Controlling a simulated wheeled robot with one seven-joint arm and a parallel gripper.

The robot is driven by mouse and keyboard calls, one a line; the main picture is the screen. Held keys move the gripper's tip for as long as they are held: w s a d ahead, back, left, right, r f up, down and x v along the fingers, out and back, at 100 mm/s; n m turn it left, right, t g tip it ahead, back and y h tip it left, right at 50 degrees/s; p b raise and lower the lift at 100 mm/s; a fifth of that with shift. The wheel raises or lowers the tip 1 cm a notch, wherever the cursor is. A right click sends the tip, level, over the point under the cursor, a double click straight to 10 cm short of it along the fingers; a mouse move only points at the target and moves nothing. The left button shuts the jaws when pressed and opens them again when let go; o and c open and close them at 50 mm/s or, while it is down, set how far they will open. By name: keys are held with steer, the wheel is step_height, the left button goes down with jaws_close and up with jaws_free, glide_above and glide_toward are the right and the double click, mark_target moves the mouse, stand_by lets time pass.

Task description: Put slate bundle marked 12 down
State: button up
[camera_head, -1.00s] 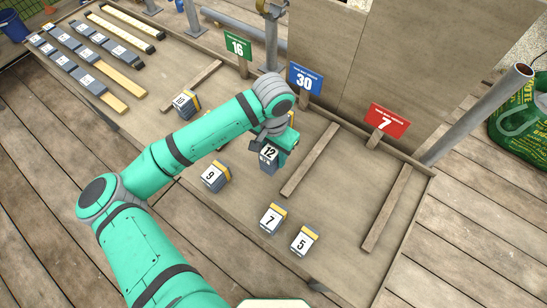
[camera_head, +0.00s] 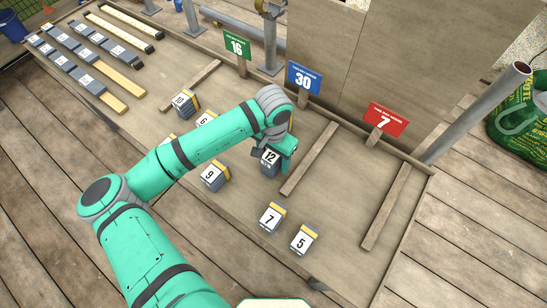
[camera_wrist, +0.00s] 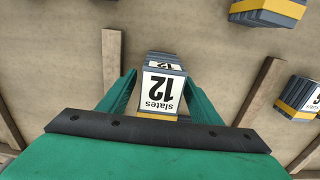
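The slate bundle marked 12 (camera_head: 269,158) is a grey block with a white label. It sits between the fingers of my gripper (camera_head: 276,150), low over the board or on it; I cannot tell whether its underside touches. In the wrist view, bundle 12 (camera_wrist: 160,92) shows its label upside down and a thin yellow band at its near end. It lies slightly skewed between the two green fingers of my gripper (camera_wrist: 160,78). The board (camera_head: 235,215) under it is brown and flat.
Bundles 9 (camera_head: 215,176), 7 (camera_head: 272,217), 5 (camera_head: 304,240) and 10 (camera_head: 184,104) stand around it. Wooden strips (camera_head: 310,160) divide the board. Signs 16 (camera_head: 237,45), 30 (camera_head: 304,79) and 7 (camera_head: 388,120) stand behind. The lane before the red sign is clear.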

steer(key=shift+w+r, duration=0.1)
steer(key=shift+r, duration=0.5)
step_height(320, 180, up, 11)
steer(key=shift+r, duration=0.1)
stand_by(0.6)
